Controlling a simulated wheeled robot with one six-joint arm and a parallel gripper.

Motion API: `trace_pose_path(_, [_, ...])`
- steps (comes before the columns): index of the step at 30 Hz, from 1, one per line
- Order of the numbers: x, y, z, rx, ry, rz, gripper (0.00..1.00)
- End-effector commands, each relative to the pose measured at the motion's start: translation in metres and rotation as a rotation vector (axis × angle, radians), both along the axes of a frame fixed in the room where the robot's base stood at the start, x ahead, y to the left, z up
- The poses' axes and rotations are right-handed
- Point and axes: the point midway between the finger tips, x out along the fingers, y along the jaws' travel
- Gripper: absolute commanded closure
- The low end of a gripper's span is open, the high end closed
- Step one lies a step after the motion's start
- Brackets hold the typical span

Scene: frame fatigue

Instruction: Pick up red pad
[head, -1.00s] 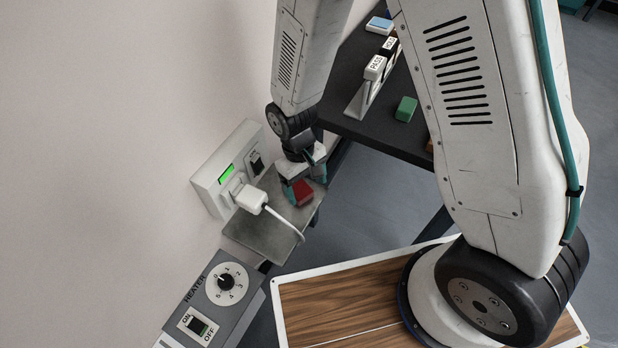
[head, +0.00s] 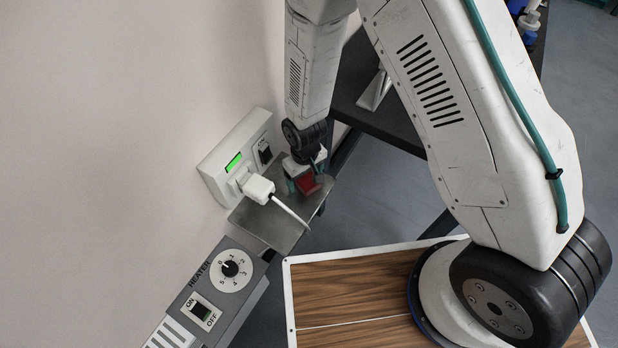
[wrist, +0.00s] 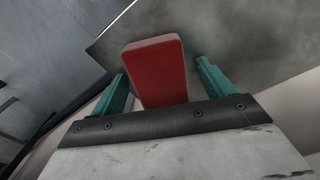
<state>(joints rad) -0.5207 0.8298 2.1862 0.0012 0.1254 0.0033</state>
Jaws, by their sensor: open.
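The red pad (head: 308,183) is a small block with rounded edges at the right part of a grey metal shelf (head: 270,218). My gripper (head: 306,182) is at the pad, with its teal fingers on either side of it. In the wrist view the red pad (wrist: 155,68) stands between the two open fingers of my gripper (wrist: 162,71). A gap shows on both sides, wider on the right. The pad's near end is hidden behind the gripper's dark edge.
A white wall socket box (head: 236,160) with a plug (head: 257,189) and cable is just left of the gripper. A heater panel (head: 214,296) is at lower left. A dark table (head: 385,118) stands behind, and a wood-topped surface (head: 350,285) in front.

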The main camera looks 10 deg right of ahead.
Motion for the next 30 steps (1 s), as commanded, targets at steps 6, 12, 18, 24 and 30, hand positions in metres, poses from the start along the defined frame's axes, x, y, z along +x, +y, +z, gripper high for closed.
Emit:
trace_pose_path(6, [0.000, 0.000, 0.000, 0.000, 0.000, 0.000, 0.23])
trace_pose_path(12, [0.000, -0.001, 0.000, 0.000, 0.000, -0.001, 0.68])
trace_pose_path(18, [0.000, -0.001, 0.000, 0.000, 0.000, -0.001, 0.71])
trace_pose_path(24, [0.000, -0.001, 0.004, 0.000, 0.000, -0.001, 0.71])
trace_pose_path(30, [0.001, -0.001, 0.018, 0.001, -0.002, -0.002, 0.71])
